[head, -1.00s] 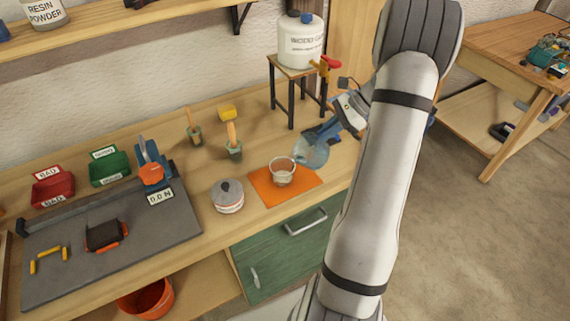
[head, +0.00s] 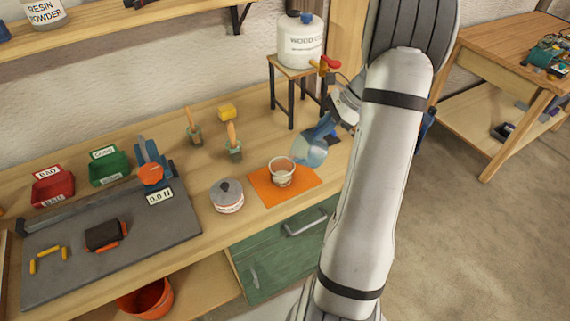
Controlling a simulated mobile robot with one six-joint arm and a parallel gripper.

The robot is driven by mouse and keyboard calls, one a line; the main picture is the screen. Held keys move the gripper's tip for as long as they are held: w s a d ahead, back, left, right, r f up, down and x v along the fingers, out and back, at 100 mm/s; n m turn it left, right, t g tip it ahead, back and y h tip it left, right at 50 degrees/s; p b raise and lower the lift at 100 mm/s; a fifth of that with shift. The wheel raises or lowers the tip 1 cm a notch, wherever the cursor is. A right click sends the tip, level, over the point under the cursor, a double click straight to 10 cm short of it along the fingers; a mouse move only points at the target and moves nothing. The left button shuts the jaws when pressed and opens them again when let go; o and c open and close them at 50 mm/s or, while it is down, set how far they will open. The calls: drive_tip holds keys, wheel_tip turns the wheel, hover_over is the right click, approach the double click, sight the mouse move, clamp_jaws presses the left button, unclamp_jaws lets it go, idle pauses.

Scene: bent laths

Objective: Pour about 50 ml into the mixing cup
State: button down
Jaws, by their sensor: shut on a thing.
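The mixing cup (head: 281,176), a small clear cup, stands upright on an orange mat (head: 290,196) on the bench. My gripper (head: 327,127) is shut on a clear bluish jug (head: 311,152) and holds it tilted above and to the right of the cup, its mouth end toward the cup. I cannot tell whether any liquid runs from the jug or how full the cup is. My arm hides part of the bench to the right of the jug.
A lidded tin (head: 227,198) stands left of the mat. A large white container (head: 300,42) with a red-handled tap sits on a stand (head: 290,92) behind.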

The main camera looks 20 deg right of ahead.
drive_tip(key=shift+w+a+r+h, duration=0.15)
drive_tip(key=shift+a+r+h, duration=0.25)
drive_tip(key=shift+a+h, duration=0.1)
idle(0.5)
